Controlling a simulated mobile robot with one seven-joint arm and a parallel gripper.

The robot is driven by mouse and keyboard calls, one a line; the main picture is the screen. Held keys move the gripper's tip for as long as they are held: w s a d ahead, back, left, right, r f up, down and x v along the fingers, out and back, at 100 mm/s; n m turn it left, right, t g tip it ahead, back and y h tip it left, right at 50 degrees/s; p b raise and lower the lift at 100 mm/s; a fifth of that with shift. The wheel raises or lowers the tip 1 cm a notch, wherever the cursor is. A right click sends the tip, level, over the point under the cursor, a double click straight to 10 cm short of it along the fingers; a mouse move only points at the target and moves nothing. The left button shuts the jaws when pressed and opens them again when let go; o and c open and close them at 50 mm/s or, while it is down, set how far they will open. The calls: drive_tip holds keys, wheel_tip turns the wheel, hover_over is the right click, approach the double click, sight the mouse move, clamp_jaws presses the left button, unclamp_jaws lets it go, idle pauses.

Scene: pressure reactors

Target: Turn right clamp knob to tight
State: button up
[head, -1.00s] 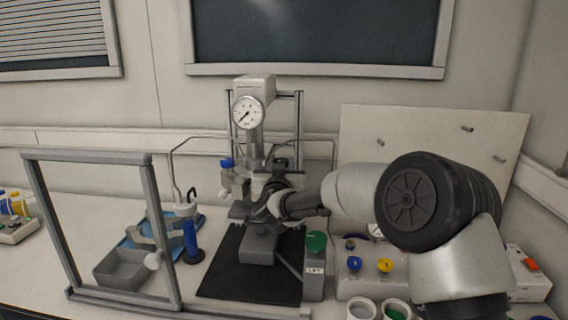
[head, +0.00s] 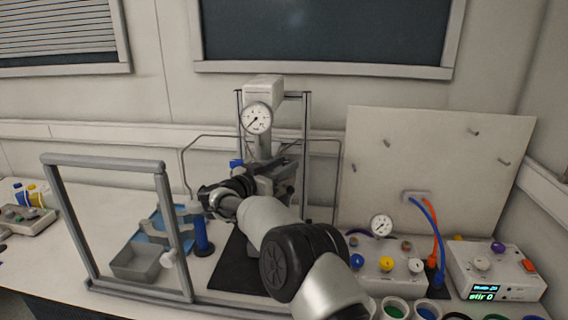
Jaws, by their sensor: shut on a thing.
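The pressure reactor stand (head: 264,92) with its round white dial gauge (head: 256,118) is at the middle of the back of the bench. Its clamp section (head: 272,176) is partly covered by my arm, and I cannot pick out the right clamp knob. My gripper (head: 206,203) is left of the clamp section, just above a blue upright cylinder (head: 201,236). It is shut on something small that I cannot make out. Whether it touches the reactor or the cylinder is unclear.
A grey upright frame (head: 105,163) stands front left, with a grey open bin (head: 136,262) behind it. A control box with a yellow knob (head: 386,263), another with a display (head: 497,272), and several round cups line the right. A pegboard (head: 440,160) stands behind.

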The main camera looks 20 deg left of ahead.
drive_tip(key=shift+f+h, duration=0.15)
drive_tip(key=shift+h, duration=0.15)
drive_tip(key=o, duration=0.9)
drive_tip(key=shift+o, duration=0.8)
drive_tip(key=shift+r, duration=0.3)
drive_tip(key=shift+w+y, duration=0.1)
drive_tip(key=shift+y, duration=0.4)
